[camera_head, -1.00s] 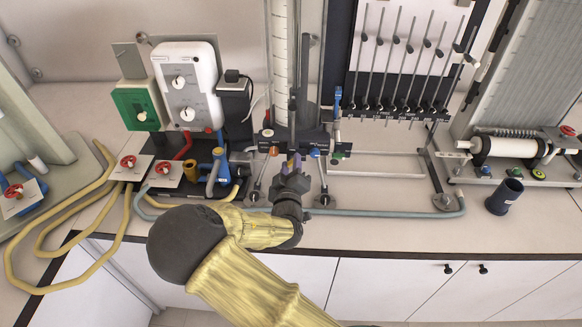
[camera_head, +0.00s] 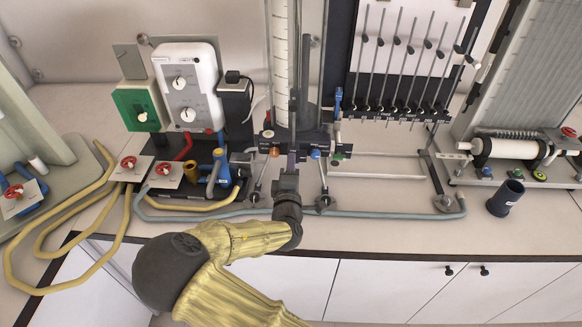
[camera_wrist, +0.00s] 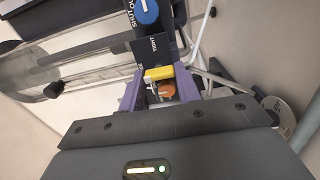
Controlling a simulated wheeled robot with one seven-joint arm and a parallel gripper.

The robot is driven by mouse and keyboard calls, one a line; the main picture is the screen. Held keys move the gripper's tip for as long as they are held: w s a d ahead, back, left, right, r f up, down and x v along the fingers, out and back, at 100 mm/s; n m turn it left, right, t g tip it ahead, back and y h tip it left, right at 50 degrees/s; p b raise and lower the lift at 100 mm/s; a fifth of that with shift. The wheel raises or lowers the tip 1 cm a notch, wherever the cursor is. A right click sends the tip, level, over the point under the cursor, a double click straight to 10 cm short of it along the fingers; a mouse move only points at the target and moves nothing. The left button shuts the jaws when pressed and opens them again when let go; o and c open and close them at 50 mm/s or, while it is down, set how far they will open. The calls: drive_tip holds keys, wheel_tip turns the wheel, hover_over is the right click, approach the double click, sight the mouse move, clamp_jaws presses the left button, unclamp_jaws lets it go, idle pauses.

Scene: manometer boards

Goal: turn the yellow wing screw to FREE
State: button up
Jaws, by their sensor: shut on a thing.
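The yellow wing screw (camera_wrist: 158,74) shows in the wrist view as a short yellow bar, lying almost straight across between the two purple fingers of my gripper (camera_wrist: 160,86). The fingers are shut on it from both sides. A label reading TIGHT is on the dark plate (camera_wrist: 155,50) just beyond the screw; I see no FREE label. In the head view my gripper (camera_head: 291,163) is at the dark crossbar (camera_head: 318,140) under the tall scale, and it hides the screw there.
A blue knob (camera_wrist: 146,12) sits beyond the screw. In the head view, orange (camera_head: 274,151) and blue (camera_head: 315,153) knobs flank my gripper. Metal rails, a grey-blue hose (camera_head: 385,214) and yellow hoses (camera_head: 55,220) lie around. The bench front is mostly clear.

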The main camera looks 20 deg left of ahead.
idle(0.4)
drive_tip(key=o, duration=1)
drive_tip(key=shift+s, duration=0.1)
drive_tip(key=v, duration=1.7)
drive_tip(key=shift+s+d, duration=0.1)
